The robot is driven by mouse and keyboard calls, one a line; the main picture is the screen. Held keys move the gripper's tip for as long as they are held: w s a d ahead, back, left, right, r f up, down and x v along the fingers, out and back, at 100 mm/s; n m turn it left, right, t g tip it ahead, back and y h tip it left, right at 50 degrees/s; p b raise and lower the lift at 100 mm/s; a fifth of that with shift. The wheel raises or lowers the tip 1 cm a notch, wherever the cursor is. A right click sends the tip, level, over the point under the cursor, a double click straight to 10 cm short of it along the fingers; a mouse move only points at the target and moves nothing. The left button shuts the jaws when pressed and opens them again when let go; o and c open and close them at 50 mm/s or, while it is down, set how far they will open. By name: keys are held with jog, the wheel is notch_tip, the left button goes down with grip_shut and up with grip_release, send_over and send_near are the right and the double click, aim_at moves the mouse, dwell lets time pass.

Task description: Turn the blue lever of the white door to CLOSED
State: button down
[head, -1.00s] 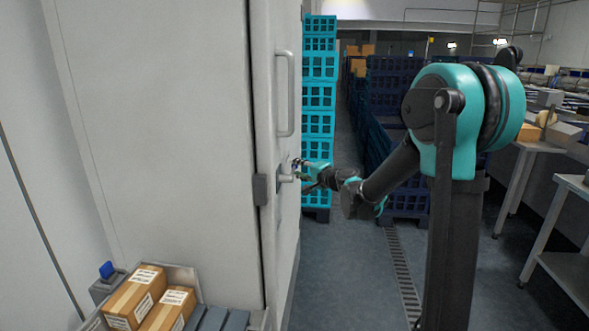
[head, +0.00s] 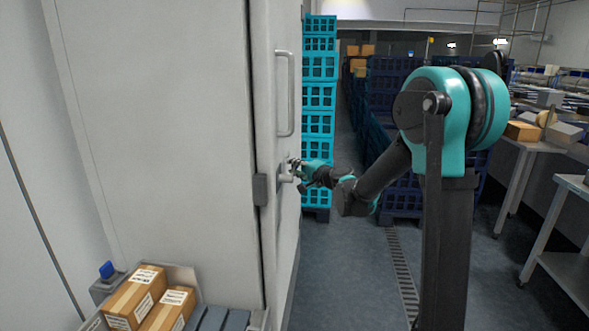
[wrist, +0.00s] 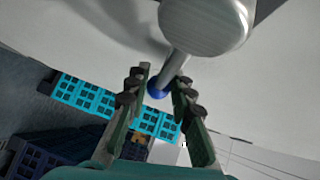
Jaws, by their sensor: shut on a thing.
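The white door (head: 282,225) stands at the left centre of the head view. Its lever (head: 286,178) sits on the door's face below the long grey handle. In the wrist view the lever has a round pale metal hub (wrist: 207,25) and a metal rod ending in a blue tip (wrist: 157,90). My gripper (wrist: 161,84) is shut on the lever, its fingers on either side of the rod near the blue tip. In the head view my gripper (head: 299,169) is small beside the door. No OPEN or CLOSED marking can be read.
A tall grey bar handle (head: 291,95) is above the lever. Stacked turquoise crates (head: 319,95) stand just behind the door's edge. Cardboard boxes (head: 133,297) lie in a tray at the lower left. Steel tables (head: 540,146) stand at the right. The floor between is clear.

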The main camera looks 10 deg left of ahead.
jog(key=shift+s+f+m+g+h, duration=0.1)
jog(key=shift+f+m+g+h, duration=0.2)
jog(key=shift+f+m+g, duration=0.45)
jog(key=s+f+m+g, duration=0.1)
jog(key=s+f+g, duration=0.1)
jog(key=g, duration=0.1)
jog(key=s+f+m+g+h, duration=0.1)
jog(key=s+f+m+g, duration=0.1)
jog(key=f+g, duration=0.1)
jog(key=s+f+m+g, duration=0.2)
jog(key=g, duration=0.1)
jog(key=shift+s+a+f+h, duration=0.1)
jog(key=shift+f+h, duration=0.2)
jog(key=shift+f, duration=0.1)
jog(key=shift+s+f+m+g, duration=0.25)
jog(key=shift+s+m+g, duration=0.2)
jog(key=shift+s+g, duration=0.4)
jog(key=shift+s+a+f+m+g, duration=0.1)
jog(key=shift+s+m+g, duration=0.3)
jog(key=shift+s+g, duration=0.5)
jog(key=shift+s, duration=0.2)
